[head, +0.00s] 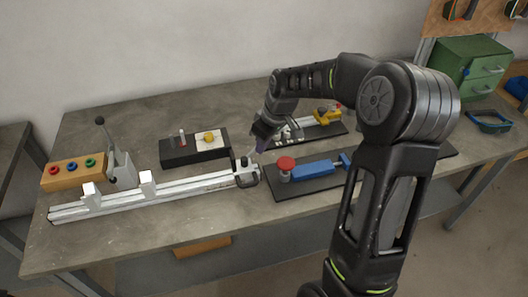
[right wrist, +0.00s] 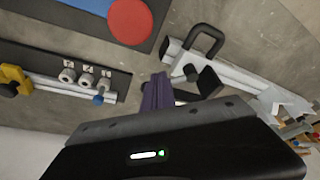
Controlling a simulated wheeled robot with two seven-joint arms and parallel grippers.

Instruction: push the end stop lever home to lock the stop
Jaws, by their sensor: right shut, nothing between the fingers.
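The end stop (head: 246,174) is a dark block with light metal parts at the right end of the pale rail (head: 190,186). In the right wrist view, the end of the rail shows with a black loop (right wrist: 218,38), a black block (right wrist: 210,84) and a short piece with a dark round knob (right wrist: 190,73). I cannot tell for certain which of these is the lever. My right gripper (head: 260,147) is shut and empty, just above and behind the end stop. Its purplish fingers (right wrist: 157,93) look close to the knob; contact is unclear. My left gripper is out of view.
A board with a red knob and blue clamp (head: 312,170) lies right of the rail end. Behind are a black block with a yellow knob (head: 208,137) and another fixture board (head: 325,127). A tall black-knobbed lever (head: 101,122) and wooden button block (head: 72,173) stand left.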

